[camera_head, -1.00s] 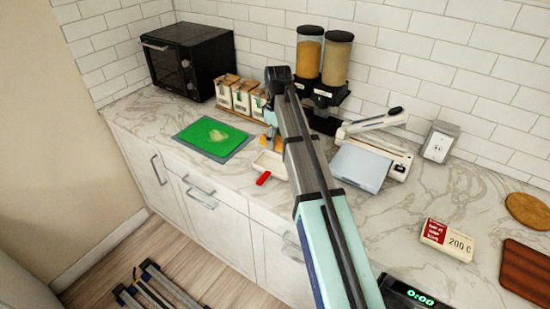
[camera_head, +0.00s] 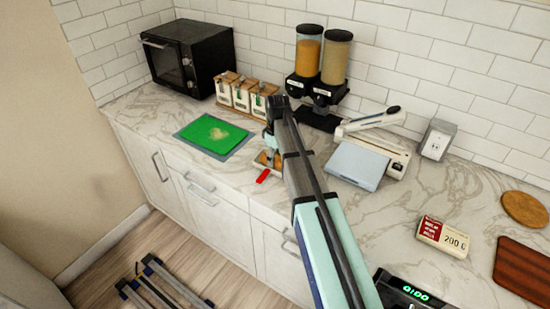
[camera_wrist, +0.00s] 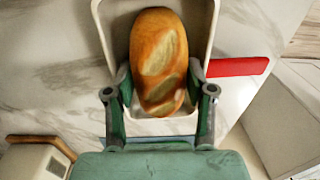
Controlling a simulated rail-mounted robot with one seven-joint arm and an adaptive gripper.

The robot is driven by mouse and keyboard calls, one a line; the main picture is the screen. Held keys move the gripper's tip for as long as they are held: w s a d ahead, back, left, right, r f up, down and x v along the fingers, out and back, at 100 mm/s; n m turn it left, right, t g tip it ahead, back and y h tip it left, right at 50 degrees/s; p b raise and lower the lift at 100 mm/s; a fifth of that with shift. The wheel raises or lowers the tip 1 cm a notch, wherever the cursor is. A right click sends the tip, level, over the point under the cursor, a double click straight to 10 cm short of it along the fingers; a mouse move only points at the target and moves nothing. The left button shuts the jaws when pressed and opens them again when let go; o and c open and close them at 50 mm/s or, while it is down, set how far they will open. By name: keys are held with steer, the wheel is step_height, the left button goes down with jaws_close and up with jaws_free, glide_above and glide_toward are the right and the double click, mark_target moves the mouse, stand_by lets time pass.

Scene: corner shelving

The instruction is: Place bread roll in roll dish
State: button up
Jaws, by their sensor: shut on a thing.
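The bread roll (camera_wrist: 158,62), golden brown with pale scored patches, is between the fingers of my gripper (camera_wrist: 160,84) in the wrist view. My gripper is shut on it. The white roll dish (camera_wrist: 213,32) with a red handle (camera_wrist: 238,66) lies directly beneath, and the roll appears within its rim. I cannot tell whether the roll touches the dish floor. In the head view, the roll (camera_head: 263,159) shows small below my wrist, and my gripper and arm hide much of the dish. Its red handle (camera_head: 263,176) points to the front edge.
Several white containers (camera_head: 240,95) and two dispensers (camera_head: 322,60) stand behind. A light-blue flat-topped device (camera_head: 357,166) is to the right. A black oven (camera_head: 188,58) stands far left.

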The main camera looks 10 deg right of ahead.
mark_target(276, 155)
steer(key=shift+f, duration=0.15)
steer(key=o, duration=0.7)
steer(key=shift+o, duration=0.2)
step_height(276, 155, up, 12)
steer(key=b, duration=0.2)
steer(key=shift+w+d+b, duration=0.25)
steer(key=shift+b, duration=0.15)
